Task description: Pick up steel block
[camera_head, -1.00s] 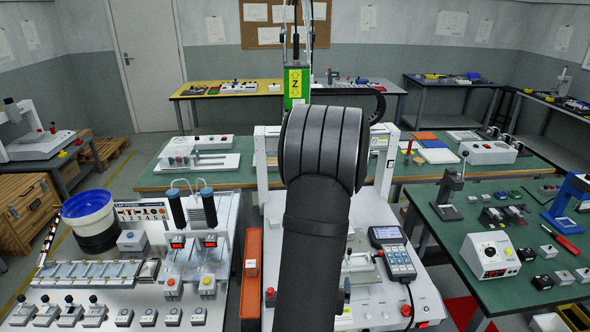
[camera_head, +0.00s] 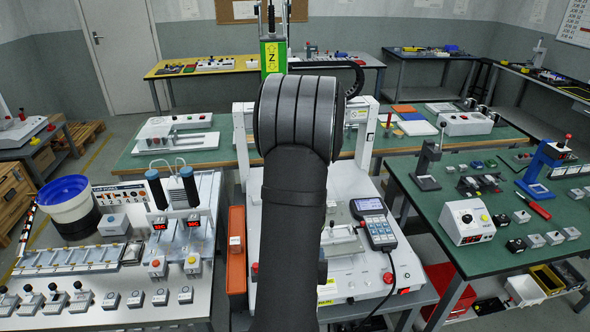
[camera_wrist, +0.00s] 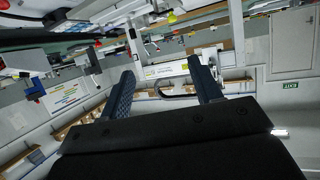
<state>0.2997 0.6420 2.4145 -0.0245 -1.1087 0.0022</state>
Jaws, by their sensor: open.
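I cannot tell for certain which thing is the steel block. Several small grey blocks lie on the green bench at right, such as a grey block (camera_head: 521,216) and another grey block (camera_head: 535,240). A light metal part on the gantry base is partly hidden by my arm. My gripper shows in the wrist view (camera_wrist: 164,84), with its two dark fingers apart and nothing between them. It points towards the room's wall and benches, away from any nearby block. In the head view my arm hides the gripper.
My arm covers the middle of the gantry screwdriver station (camera_head: 355,275). A handheld controller (camera_head: 374,223) stands right of it and an orange bin (camera_head: 236,250) left. A control box (camera_head: 467,222) stands on the right bench. A blue-topped bowl feeder (camera_head: 68,205) stands at left.

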